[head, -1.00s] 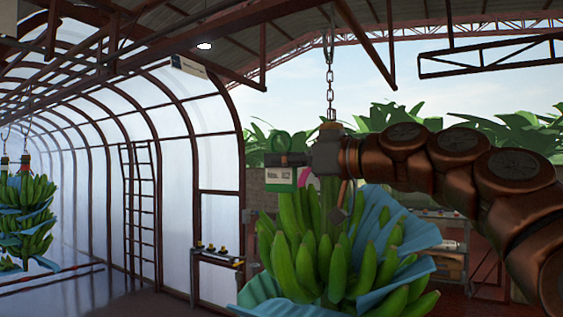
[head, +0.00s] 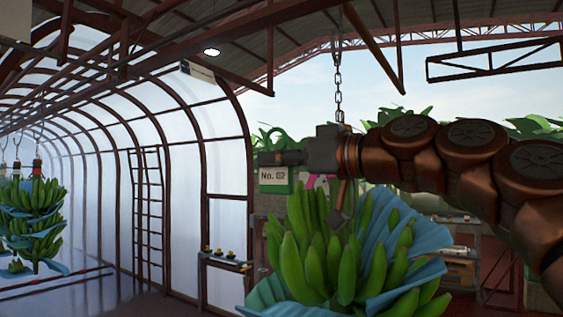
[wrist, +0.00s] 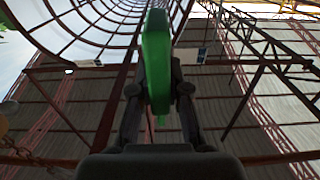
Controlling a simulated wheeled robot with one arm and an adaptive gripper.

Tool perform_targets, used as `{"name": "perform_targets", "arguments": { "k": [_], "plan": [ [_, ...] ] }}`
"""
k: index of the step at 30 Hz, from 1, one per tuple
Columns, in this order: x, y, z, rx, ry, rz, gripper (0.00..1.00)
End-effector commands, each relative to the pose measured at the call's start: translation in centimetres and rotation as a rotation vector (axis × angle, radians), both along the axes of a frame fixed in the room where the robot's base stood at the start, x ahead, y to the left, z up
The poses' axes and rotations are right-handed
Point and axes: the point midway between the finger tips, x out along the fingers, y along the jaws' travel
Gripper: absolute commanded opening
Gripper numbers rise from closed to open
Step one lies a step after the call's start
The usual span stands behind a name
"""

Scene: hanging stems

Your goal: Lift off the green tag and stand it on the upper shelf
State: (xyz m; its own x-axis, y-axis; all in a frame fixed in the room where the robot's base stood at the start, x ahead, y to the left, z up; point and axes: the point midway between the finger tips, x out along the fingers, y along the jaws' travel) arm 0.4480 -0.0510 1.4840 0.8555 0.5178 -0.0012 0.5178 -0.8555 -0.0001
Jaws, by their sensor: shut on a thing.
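The green tag (head: 274,186) with a white label reading "No. 02" is held in my gripper (head: 277,158), left of the chain and above the banana bunch (head: 318,262). In the wrist view the tag (wrist: 157,62) stands edge-on between the two fingers of my gripper (wrist: 158,85), which are closed on it. The tag appears clear of the bunch. A rack (head: 462,226) with shelves stands behind the bunch at the right, partly hidden by the bunch and my arm; I cannot tell if its top is the upper shelf.
A chain (head: 338,80) holds the bunch, wrapped partly in blue sheet (head: 405,262). A pink piece (head: 318,181) shows behind my gripper. A small stand (head: 226,262) with yellow-and-black items is at the left. Another bunch (head: 35,215) hangs far left.

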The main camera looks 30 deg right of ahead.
Motion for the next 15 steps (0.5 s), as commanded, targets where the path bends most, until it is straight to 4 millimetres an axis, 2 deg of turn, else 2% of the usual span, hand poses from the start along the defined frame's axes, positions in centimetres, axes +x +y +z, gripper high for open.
{"name": "perform_targets", "arguments": {
  "k": [15],
  "plan": [
    [-1.3, 2.2, 0.0, 0.0, -0.002, -0.002, 0.0]
  ]
}}
